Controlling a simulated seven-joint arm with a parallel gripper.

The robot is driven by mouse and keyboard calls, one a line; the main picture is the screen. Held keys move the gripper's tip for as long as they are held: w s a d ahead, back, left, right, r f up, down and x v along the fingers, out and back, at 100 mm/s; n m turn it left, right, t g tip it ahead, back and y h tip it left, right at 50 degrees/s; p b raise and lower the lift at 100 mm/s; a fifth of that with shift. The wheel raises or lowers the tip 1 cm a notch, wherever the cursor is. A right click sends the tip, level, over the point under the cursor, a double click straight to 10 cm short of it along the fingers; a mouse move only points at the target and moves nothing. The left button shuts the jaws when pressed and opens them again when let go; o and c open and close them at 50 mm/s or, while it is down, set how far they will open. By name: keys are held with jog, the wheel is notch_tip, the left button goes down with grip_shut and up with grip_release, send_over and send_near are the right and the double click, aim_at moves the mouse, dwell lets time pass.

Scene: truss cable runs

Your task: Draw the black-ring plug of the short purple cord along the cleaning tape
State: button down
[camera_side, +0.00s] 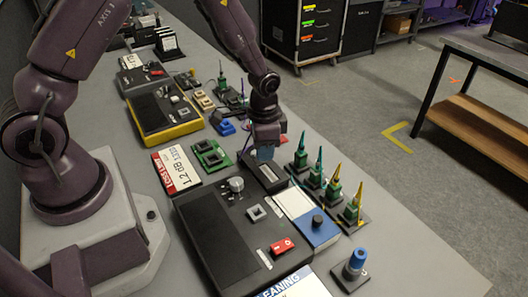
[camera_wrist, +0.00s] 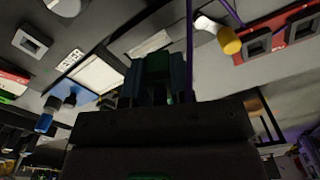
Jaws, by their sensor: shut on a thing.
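My gripper (camera_side: 264,152) hangs over the bench just above a black box (camera_side: 266,178) with a pale strip. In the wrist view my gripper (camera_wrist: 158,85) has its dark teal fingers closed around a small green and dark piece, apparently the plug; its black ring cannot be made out. A thin purple cord (camera_wrist: 189,50) runs up beside the fingers and out of the frame. The cleaning tape appears to be the white strip with a blue end (camera_side: 298,205) and black knob, right of and nearer than my gripper; it also shows in the wrist view (camera_wrist: 98,75).
Upright plugs with green, teal and yellow boots (camera_side: 330,185) stand close right of my gripper. A large black device (camera_side: 225,235) with a red switch lies in front. A blue-capped pot (camera_side: 355,263) stands near the bench edge.

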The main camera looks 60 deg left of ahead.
jog(key=shift+r, duration=1.4)
